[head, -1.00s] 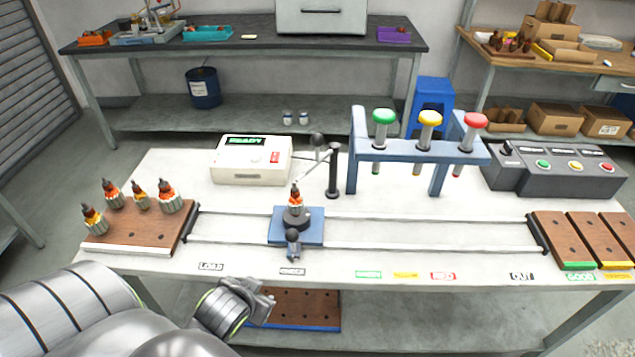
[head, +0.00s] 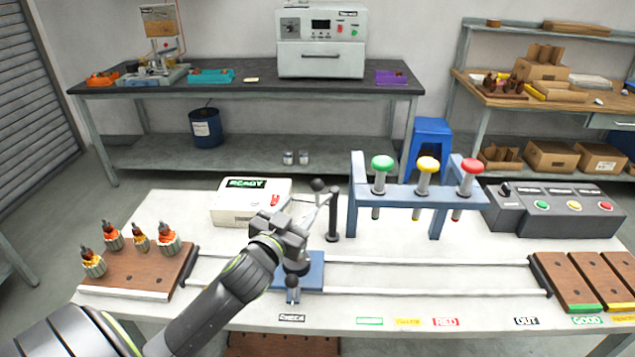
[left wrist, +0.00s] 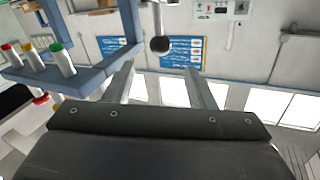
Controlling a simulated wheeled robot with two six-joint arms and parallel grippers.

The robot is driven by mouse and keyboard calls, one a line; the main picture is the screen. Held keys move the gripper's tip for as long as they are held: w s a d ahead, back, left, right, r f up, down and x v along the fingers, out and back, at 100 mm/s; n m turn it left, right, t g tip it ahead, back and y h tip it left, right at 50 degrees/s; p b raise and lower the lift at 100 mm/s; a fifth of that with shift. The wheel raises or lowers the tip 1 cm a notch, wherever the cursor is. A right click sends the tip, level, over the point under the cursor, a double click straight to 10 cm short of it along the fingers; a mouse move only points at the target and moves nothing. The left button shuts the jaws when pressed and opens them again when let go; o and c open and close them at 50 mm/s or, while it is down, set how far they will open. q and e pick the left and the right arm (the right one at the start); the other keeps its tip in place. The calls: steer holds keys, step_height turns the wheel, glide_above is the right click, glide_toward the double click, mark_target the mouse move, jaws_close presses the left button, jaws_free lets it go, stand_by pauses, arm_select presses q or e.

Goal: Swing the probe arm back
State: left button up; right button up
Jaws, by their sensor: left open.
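The probe arm is a thin light rod with a dark ball knob (head: 318,185), beside a black post (head: 333,218) behind the blue carriage (head: 314,276). My left gripper (head: 290,222) is open and empty above the carriage, just in front of and below the knob. The armature on the carriage is hidden behind my gripper. My right gripper is not in view.
A white tester box (head: 240,203) reading READY stands just left of the probe. A blue frame (head: 355,200) with green, yellow and red plungers stands to the right. Armatures stand on a wooden board (head: 150,270) at left. The rails (head: 430,262) right of the carriage are clear.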

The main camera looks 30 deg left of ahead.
mark_target(315, 189)
arm_select(q)
steer(key=w, duration=0.3)
steer(key=w+a+p, duration=0.1)
steer(key=w, duration=0.4)
steer(key=shift+w+a, duration=0.25)
steer(key=shift+w, duration=0.1)
steer(key=shift+w+a+p, duration=0.15)
steer(key=shift+w+p, duration=0.2)
steer(key=shift+w, duration=0.45)
jaws_close()
